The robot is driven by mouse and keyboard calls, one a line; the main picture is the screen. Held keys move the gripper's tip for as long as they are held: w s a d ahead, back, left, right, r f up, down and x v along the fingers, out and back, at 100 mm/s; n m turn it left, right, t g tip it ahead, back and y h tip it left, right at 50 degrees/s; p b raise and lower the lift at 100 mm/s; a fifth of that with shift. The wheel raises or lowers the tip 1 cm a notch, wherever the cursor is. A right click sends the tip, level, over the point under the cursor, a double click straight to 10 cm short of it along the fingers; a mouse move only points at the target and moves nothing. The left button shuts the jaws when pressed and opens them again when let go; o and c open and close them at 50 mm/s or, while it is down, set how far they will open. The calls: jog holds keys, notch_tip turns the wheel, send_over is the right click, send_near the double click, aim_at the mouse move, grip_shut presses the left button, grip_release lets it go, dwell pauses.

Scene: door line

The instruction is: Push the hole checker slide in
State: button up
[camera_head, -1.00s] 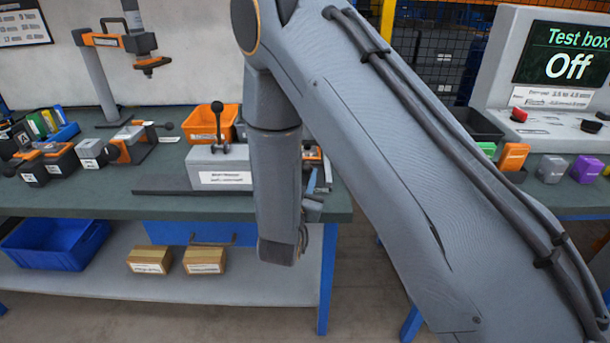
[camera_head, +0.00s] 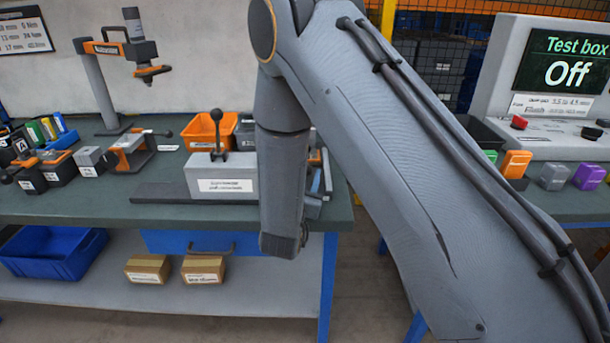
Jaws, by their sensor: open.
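A light grey block (camera_head: 221,176) with a black ball-topped lever (camera_head: 217,135) and a white label stands near the front of the bench. The label is too blurred to read, so I cannot tell if this is the hole checker. A dark flat bar lies along its front. My arm hangs just right of the block and covers what stands behind it. Small grey-blue parts (camera_head: 320,186) show at the arm's right edge; I cannot tell what they belong to. My gripper does not show clearly; the arm's lower link seems to hide it.
The green bench top (camera_head: 170,213) holds an orange bin (camera_head: 199,134), a tool stand (camera_head: 98,85) and several small fixtures at left. A blue bin (camera_head: 50,258) and two cardboard boxes sit on the lower shelf. A test box screen (camera_head: 570,65) reads Off at right. A floor gap separates the benches.

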jog(key=b+v, duration=0.1)
jog(key=v, duration=0.6)
jog(key=shift+s+a, duration=0.1)
jog(key=shift+s, duration=0.3)
